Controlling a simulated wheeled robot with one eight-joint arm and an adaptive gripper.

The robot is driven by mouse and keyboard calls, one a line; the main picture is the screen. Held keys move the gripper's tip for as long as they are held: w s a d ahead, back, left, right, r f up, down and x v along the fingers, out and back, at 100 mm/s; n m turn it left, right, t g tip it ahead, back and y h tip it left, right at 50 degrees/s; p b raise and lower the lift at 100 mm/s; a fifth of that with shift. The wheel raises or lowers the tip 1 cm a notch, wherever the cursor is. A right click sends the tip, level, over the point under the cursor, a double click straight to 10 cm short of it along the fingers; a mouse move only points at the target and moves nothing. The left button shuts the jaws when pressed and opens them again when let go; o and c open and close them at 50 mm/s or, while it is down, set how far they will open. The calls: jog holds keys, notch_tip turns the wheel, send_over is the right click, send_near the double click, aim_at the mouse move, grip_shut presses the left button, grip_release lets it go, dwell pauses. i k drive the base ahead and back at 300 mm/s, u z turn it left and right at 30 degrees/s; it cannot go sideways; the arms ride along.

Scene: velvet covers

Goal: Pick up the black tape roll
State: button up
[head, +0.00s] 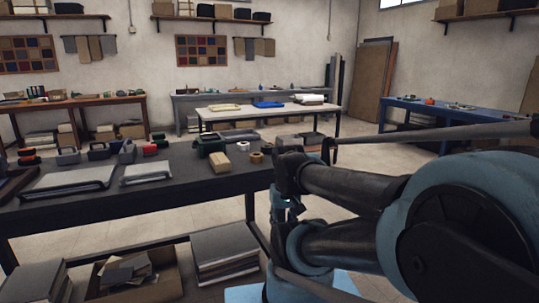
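I cannot make out a black tape roll for certain; the arm hides part of the table's right end. On the dark work table (195,180) a white roll (243,146), a tan roll (256,157) and a brown roll (267,148) lie close together, just left of my arm. My blue and black arm fills the right side of the head view and reaches towards the table's right end. I cannot pick out my gripper's fingers.
A tan block (220,163) and a dark green bin (211,145) stand left of the rolls. Grey trays (68,181) lie further left. A box of scraps (125,274) sits below the table. A white table (272,111) stands behind, and a blue bench (435,110) at right.

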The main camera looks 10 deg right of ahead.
aim_at(266, 149)
jog(key=z, duration=1.95)
jog(key=i, duration=1)
jog(key=u, duration=1.8)
